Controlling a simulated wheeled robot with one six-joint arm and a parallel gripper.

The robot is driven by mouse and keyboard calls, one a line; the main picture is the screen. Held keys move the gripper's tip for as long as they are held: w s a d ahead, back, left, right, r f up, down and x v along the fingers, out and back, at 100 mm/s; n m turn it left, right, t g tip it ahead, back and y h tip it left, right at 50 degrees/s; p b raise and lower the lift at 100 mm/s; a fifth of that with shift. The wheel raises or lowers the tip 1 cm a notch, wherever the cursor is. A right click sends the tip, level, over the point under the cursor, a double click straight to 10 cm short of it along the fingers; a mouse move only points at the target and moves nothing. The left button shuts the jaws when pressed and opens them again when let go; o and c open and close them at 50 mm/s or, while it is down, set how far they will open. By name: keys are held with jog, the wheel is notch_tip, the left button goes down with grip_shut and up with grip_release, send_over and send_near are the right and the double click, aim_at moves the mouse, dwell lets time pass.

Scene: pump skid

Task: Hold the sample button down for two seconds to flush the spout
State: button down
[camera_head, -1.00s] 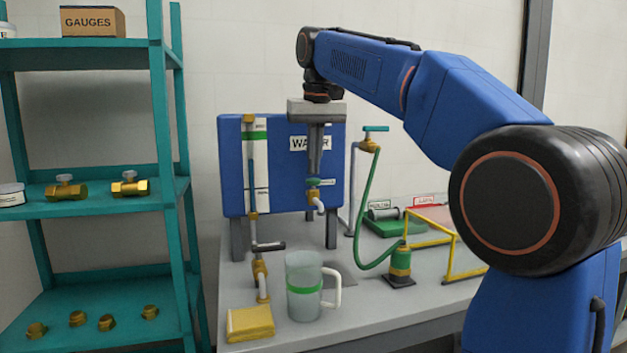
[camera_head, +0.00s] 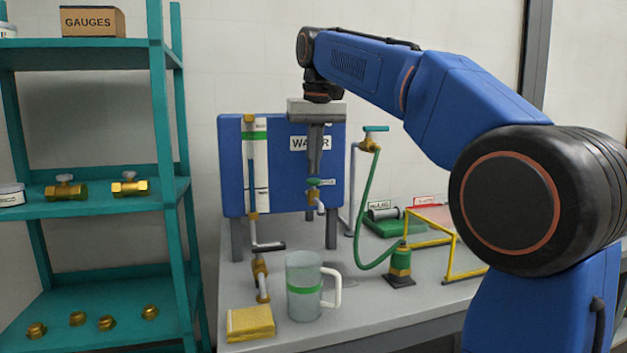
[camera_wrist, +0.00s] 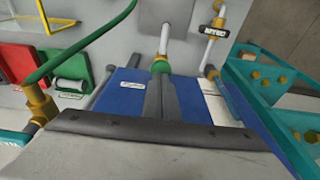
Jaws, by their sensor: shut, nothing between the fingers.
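The green sample button (camera_head: 313,182) sits on top of a small brass valve on the front of the blue water tank (camera_head: 275,165). A pale spout (camera_head: 320,205) curves down below it. My gripper (camera_head: 314,174) points straight down over the button, with its fingers together and empty. In the wrist view the fingertips (camera_wrist: 160,76) reach the green button (camera_wrist: 160,66) and partly cover it. They look to be at or touching its top; I cannot tell whether it is pressed. No flow from the spout is visible.
A clear jug (camera_head: 303,300) with a green band stands on the bench, beside a yellow sponge (camera_head: 250,323). A green hose (camera_head: 366,210) and yellow rail (camera_head: 450,250) are to the right. A teal shelf (camera_head: 95,212) stands left.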

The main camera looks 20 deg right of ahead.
jog(key=shift+f, duration=0.85)
dwell(1.5)
jog(key=shift+r, duration=0.1)
dwell(1.0)
jog(key=shift+r, duration=0.75)
jog(key=shift+r, duration=0.1)
jog(key=shift+r, duration=2.45)
jog(key=shift+s, duration=0.1)
